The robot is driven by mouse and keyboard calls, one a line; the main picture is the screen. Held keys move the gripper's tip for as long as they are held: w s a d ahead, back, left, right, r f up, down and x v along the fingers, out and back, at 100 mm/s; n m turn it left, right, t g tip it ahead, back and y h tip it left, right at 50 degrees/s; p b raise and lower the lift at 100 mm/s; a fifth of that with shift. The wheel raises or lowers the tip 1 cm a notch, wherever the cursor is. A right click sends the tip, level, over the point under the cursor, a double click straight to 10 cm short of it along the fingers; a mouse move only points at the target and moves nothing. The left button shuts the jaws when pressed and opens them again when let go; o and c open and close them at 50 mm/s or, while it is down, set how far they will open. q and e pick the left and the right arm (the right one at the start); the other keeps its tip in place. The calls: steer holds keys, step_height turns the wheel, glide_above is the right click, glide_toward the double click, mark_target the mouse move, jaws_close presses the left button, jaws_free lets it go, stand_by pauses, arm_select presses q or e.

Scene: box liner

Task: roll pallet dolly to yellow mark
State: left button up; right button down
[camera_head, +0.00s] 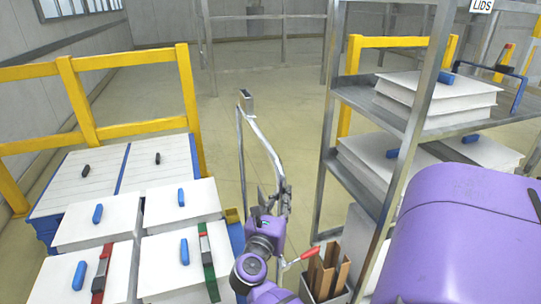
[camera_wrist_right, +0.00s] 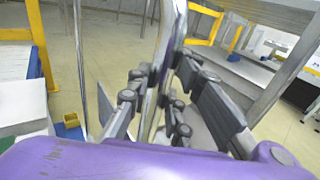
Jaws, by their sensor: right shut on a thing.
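A bent chrome handle (camera_head: 262,138) rises from the floor area in the middle of the head view; I take it for the dolly's handle. My right gripper (camera_head: 272,196) is shut on its upright bar. In the right wrist view the fingers (camera_wrist_right: 152,92) close around the chrome bar (camera_wrist_right: 167,45). The dolly's deck and wheels are hidden or cannot be told apart. To the left, white lidded stacks (camera_head: 180,204) with blue handles stand on a blue base. No yellow floor mark can be made out. My left gripper is not in view.
Yellow guard rails (camera_head: 125,60) stand at the left behind the stacks. A grey metal rack (camera_head: 405,110) with white stacks stands at the right. A bin of brown cardboard strips (camera_head: 326,272) sits near its foot. Open floor (camera_head: 220,120) lies ahead between them.

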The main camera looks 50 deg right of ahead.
steer(key=c, duration=2)
jaws_free()
steer(key=shift+w+a+t, duration=0.4)
steer(key=shift+w+a, duration=0.4)
steer(key=shift+a, duration=0.15)
steer(key=o, duration=0.4)
steer(key=shift+w+a+n, duration=0.3)
steer(key=shift+w+a, duration=0.1)
steer(key=shift+a, duration=0.05)
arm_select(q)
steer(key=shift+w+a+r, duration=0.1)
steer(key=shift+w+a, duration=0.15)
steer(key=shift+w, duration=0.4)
arm_select(e)
steer(key=shift+o, duration=0.2)
steer(key=shift+w+r, duration=0.1)
steer(key=shift+d, duration=0.1)
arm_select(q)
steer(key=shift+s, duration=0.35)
arm_select(e)
steer(key=v, duration=1.2)
